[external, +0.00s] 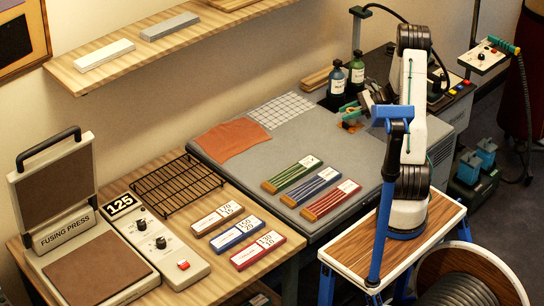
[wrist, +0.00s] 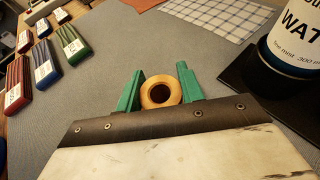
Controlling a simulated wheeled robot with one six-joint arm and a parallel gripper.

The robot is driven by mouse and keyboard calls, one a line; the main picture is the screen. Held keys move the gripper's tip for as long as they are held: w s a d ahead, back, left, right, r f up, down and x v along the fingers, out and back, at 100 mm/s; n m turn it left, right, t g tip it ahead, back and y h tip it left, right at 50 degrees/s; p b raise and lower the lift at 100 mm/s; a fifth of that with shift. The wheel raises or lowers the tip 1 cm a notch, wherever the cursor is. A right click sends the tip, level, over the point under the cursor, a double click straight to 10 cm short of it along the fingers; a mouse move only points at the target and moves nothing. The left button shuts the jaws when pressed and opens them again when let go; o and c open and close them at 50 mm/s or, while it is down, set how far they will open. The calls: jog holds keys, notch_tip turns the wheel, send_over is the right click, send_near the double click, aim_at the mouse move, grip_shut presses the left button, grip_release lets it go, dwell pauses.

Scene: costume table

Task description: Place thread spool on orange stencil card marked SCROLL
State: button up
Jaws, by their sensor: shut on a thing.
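The thread spool (wrist: 160,93) shows as a tan ring with a dark hole in the wrist view. It sits between the two green fingers of my gripper (wrist: 159,88), which is shut on it. In the external view my gripper (external: 350,114) is low over the right back part of the grey mat, beside the dark bottles. A small orange patch shows at the fingers there; I cannot tell whether it is the spool or something under it. I cannot make out a card marked SCROLL in either view. The spool's underside is hidden.
Two dark bottles (external: 356,75) stand close behind my gripper; one (wrist: 291,50) is large at the right in the wrist view. An orange-brown cloth (external: 232,140) and a white grid sheet (external: 283,109) lie left. Labelled green, blue and red blocks (external: 311,188) lie in front.

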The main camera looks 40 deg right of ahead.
jog(key=shift+f, duration=0.25)
jog(key=shift+f, duration=0.1)
jog(key=o, duration=1.1)
jog(key=shift+c, duration=0.2)
